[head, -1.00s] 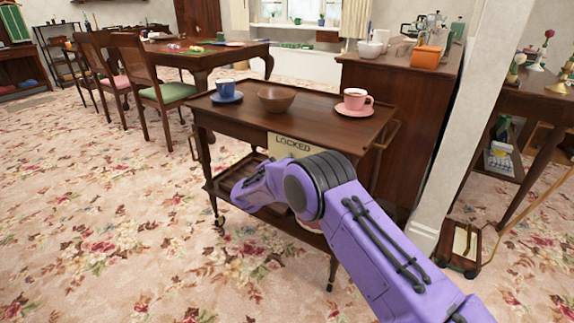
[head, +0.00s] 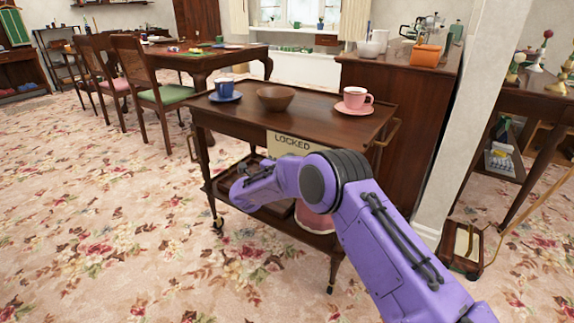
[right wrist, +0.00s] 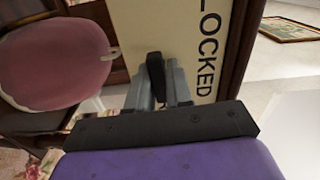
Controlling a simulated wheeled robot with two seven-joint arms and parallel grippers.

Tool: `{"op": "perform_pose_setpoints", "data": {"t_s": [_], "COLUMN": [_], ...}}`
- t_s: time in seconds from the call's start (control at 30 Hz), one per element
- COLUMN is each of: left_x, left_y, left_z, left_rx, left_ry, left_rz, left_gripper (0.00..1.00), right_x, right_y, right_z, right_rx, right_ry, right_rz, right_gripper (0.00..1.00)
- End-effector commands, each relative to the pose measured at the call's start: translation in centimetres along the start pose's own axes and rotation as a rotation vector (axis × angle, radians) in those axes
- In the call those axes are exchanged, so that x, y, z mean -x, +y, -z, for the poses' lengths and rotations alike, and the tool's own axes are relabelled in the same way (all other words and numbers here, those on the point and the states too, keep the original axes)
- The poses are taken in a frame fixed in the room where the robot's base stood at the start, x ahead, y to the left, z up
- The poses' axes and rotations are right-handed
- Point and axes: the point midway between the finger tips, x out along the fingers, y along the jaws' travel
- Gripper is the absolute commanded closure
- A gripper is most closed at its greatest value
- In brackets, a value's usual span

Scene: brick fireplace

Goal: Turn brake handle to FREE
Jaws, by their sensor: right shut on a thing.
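A dark wooden trolley (head: 330,122) stands ahead of me. On its near side is a cream plate (head: 290,144) reading LOCKED; its other lettering is hidden by my right arm. In the right wrist view the plate (right wrist: 190,22) shows the word turned sideways. The black brake handle (right wrist: 155,62) stands in front of the plate. My right gripper (right wrist: 160,84) is shut on the handle, with grey fingers on either side of it. In the head view the purple right arm hides the handle and the fingers. My left gripper is not in view.
On the trolley top stand a blue cup (head: 224,87), a brown bowl (head: 275,98) and a pink cup (head: 357,98). A wooden cabinet (head: 405,150) and white post (head: 460,110) are close on the right. The flowered carpet at left is open.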

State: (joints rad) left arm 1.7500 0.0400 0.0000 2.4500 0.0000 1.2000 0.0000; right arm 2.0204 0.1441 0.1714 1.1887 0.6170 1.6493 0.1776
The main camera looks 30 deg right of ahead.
Motion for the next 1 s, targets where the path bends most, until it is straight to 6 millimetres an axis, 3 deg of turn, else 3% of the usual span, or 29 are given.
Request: {"op": "perform_pose_setpoints", "data": {"t_s": [0.5, 0.53, 0.6, 0.87, 1.0], "left_x": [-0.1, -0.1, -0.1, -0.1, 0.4], "left_y": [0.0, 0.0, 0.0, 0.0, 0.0], "left_z": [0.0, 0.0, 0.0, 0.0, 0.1], "left_rx": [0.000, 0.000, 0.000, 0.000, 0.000], "left_ry": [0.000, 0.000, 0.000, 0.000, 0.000], "left_rz": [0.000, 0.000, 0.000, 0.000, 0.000], "left_gripper": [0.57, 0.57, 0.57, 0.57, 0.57], "right_x": [0.1, 0.1, 0.1, 0.1, 1.6], "right_y": [0.2, 0.2, 0.2, 0.1, -0.1], "right_z": [0.0, 0.0, 0.0, 0.0, 0.0], "right_rx": [-0.018, -0.018, -0.018, -0.019, -0.018], "right_ry": [-0.001, -0.001, -0.001, 0.000, -0.002], "right_rz": [-0.004, -0.004, -0.004, -0.002, -0.002], "right_gripper": [1.00, 0.77, 0.60, 0.60, 0.60]}}
